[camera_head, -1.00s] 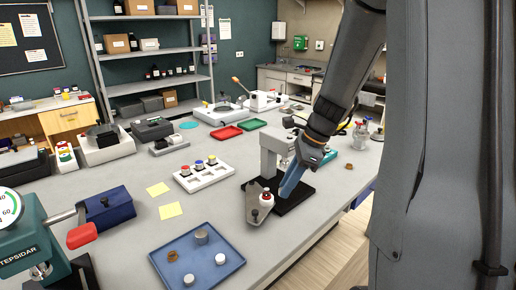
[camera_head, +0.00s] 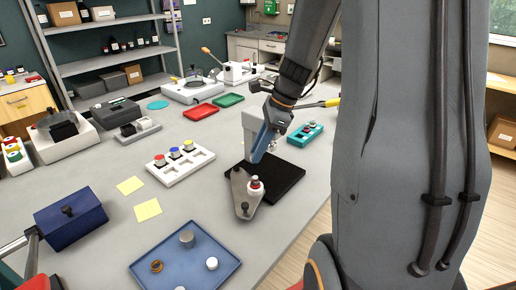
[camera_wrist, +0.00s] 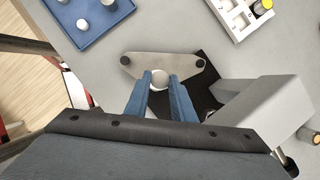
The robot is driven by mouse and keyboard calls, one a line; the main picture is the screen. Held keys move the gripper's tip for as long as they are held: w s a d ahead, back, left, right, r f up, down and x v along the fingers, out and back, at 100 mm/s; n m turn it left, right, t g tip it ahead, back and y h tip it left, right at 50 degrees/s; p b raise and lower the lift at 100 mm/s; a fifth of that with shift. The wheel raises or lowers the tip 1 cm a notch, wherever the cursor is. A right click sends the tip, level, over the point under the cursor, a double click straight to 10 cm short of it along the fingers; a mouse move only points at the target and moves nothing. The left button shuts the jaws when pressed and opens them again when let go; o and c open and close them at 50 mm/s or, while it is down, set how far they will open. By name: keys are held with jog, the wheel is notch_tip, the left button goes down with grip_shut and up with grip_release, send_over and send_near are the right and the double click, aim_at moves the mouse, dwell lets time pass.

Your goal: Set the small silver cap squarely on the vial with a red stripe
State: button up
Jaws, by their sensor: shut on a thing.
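In the wrist view the fingertips (camera_wrist: 160,80) close on a small pale silver round thing (camera_wrist: 159,77), which I take for the small silver cap. It lies over the vial's corner of the plate and hides the vial there. I cannot tell whether cap and vial touch, or whether the cap is level.
A black base with a grey upright stand (camera_head: 252,122) is close behind the vial. A blue tray (camera_head: 160,250) with several small round parts is at the front. A white rack (camera_head: 187,166) with coloured-top vials is to the left.

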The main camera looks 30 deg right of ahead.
aim_at(255, 177)
jog(key=shift+f+b, duration=1.4)
jog(key=shift+f, duration=1.55)
jog(key=shift+r+p, duration=0.1)
jog(key=shift+p, duration=0.8)
jog(key=shift+f+b, duration=0.7)
jog(key=shift+f, duration=0.55)
jog(key=o, duration=1.1)
jog(key=shift+c, duration=0.2)
